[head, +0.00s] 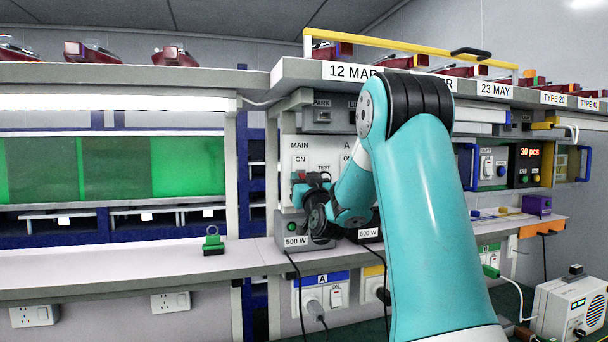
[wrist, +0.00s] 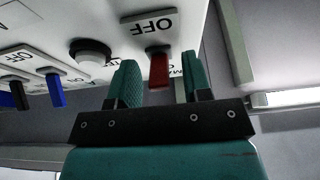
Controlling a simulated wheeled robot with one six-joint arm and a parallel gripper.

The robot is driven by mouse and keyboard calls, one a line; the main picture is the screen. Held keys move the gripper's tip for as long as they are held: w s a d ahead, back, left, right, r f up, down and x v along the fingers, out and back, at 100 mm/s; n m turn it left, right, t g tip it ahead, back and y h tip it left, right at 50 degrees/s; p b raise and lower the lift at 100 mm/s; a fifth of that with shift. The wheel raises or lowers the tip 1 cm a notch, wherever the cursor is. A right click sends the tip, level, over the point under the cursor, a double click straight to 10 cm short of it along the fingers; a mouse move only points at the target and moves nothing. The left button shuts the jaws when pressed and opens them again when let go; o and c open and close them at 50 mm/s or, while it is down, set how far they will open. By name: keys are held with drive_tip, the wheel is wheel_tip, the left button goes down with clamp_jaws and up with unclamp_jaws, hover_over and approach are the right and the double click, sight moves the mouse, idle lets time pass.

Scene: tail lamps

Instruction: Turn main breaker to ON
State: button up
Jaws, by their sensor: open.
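The breaker panel (head: 323,150) stands in the middle of the head view, with a MAIN label and an ON plate at its upper left. The wrist view shows the panel (wrist: 112,38) upside down. There, the main breaker's red lever (wrist: 158,70) sticks out beside an OFF plate. My gripper (wrist: 160,76) is open, with one green finger on each side of the red lever and visible gaps between. In the head view my gripper (head: 311,188) is in front of the panel below MAIN, and my arm hides the panel's right part.
Below the panel is a grey box marked 500 W (head: 297,241).

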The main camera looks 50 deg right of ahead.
clamp_jaws()
